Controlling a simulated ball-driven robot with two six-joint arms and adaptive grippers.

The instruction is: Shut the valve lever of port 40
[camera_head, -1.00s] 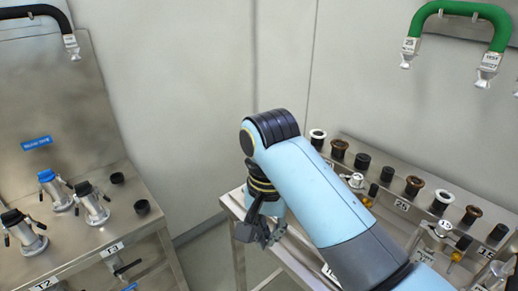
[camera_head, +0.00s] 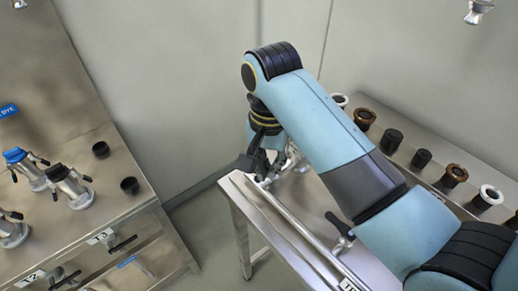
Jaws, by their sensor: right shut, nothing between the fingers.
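My right gripper (camera_head: 258,168) is shut and empty, beside the near left corner of the right-hand steel bench (camera_head: 290,212). My blue arm comes in from the right and hides part of the bench top. A silver fitting (camera_head: 293,160) shows partly behind the gripper; I cannot tell whether they touch. A valve lever with a black handle (camera_head: 340,229) shows at the bench's front edge, beside my arm. No label reading 40 is legible, so I cannot tell which lever is port 40's. My left gripper is not in view.
Dark, brown and white caps (camera_head: 391,141) stand in a row at the back of the right bench. The left bench (camera_head: 120,170) carries silver couplings (camera_head: 70,188) and black caps. Floor (camera_head: 212,230) shows in the gap between the benches.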

